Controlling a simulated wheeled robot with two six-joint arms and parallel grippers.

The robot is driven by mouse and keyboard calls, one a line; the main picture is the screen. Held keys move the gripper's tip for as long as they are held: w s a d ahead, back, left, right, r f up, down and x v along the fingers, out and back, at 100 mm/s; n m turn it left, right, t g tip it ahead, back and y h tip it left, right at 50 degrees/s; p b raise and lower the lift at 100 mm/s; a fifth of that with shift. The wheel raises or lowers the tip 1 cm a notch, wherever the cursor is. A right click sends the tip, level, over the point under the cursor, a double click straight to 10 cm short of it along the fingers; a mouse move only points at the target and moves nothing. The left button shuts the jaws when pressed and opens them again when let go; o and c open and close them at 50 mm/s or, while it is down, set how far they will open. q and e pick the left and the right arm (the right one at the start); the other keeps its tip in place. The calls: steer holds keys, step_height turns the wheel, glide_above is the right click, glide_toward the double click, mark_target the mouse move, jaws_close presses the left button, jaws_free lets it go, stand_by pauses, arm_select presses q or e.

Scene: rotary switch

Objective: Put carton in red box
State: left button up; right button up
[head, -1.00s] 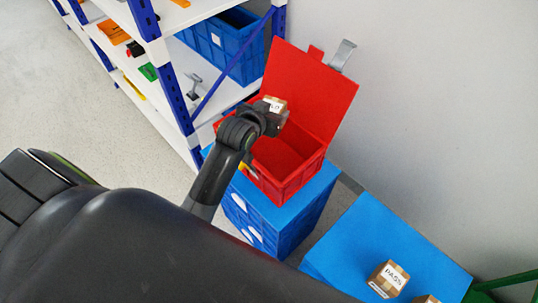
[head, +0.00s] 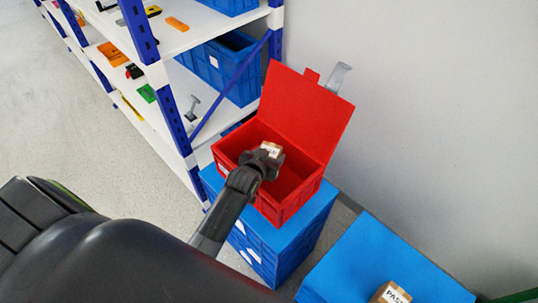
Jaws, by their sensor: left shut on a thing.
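The red box (head: 290,213) stands with its lid (head: 307,108) open, tilted up at the back, on top of a blue crate stack. My left gripper (head: 269,160) is over the box opening, shut on a small brown carton (head: 271,149) with a white label. My own gripper hides part of the carton, and I cannot tell how far it is below the rim. Another carton (head: 391,293), marked PASS, sits on a blue surface at the bottom right. My right gripper is not in view.
A white shelf rack with blue posts (head: 175,118) stands close on the left of the box and holds a blue bin (head: 222,68). A grey wall is behind the box. A blue-topped surface (head: 370,252) lies at the lower right.

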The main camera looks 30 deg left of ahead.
arm_select(q)
steer(key=shift+f, duration=0.5)
steer(key=o, duration=1.1)
steer(key=shift+s+f, duration=0.1)
steer(key=shift+f, duration=0.1)
steer(key=shift+r, duration=0.15)
steer(key=r+v, duration=0.1)
steer(key=v, duration=1.1)
steer(key=shift+d+r, duration=0.1)
